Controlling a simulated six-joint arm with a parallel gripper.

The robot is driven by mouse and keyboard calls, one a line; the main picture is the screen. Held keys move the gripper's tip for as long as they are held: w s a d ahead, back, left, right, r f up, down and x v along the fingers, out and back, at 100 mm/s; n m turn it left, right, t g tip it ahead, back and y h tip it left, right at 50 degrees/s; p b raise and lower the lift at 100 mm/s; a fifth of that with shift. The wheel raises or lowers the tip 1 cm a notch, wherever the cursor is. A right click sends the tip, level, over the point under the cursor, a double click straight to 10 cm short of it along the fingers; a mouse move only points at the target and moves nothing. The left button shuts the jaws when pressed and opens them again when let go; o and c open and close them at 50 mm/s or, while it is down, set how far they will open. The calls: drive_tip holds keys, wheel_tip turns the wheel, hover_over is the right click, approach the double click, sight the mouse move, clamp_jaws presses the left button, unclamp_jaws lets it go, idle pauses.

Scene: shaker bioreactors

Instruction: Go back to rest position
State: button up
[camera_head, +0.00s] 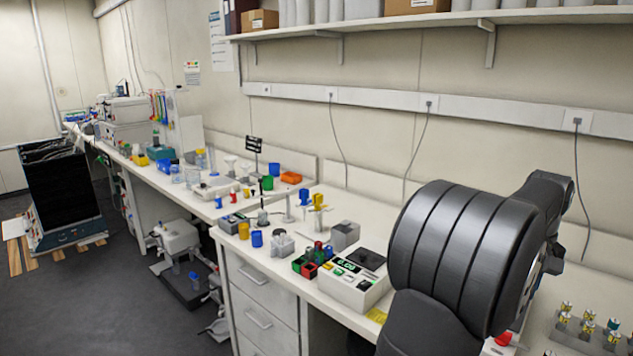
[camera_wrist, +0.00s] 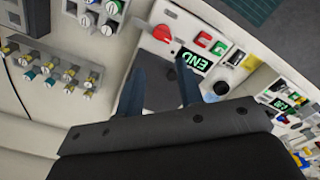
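My gripper (camera_wrist: 160,85) shows in the wrist view with its two dark fingers apart. Beyond the fingertips is a pale device with a green-lit display (camera_wrist: 195,61) reading END, a red knob (camera_wrist: 163,34), a red button (camera_wrist: 204,39) and a green button (camera_wrist: 219,48). I cannot tell whether the fingers touch it. In the head view my black arm fills the right foreground and the gripper is hidden.
A grey rack (camera_head: 576,334) of vials stands at the right; the wrist view shows a vial rack (camera_wrist: 40,55) too. A device with a green display (camera_head: 352,284), a yellow cup (camera_head: 244,231) and a blue cup (camera_head: 257,239) crowd the bench. A shelf (camera_head: 420,20) runs above.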

drive_tip(key=shift+f+m, duration=0.85)
drive_tip(key=shift+m, duration=0.35)
drive_tip(key=shift+o, duration=0.5)
drive_tip(key=o, duration=1.1)
drive_tip(key=shift+o, duration=1.3)
drive_tip(key=shift+w+d+r, duration=0.1)
drive_tip(key=shift+w+d, duration=0.05)
drive_tip(key=w+d+r+n, duration=0.2)
drive_tip(key=w+r+n, duration=0.2)
drive_tip(key=w+n, duration=0.2)
drive_tip(key=w+d+r+n, duration=0.3)
drive_tip(key=w+n, duration=0.3)
wheel_tip(320, 180, down, 9)
drive_tip(key=shift+a, duration=0.2)
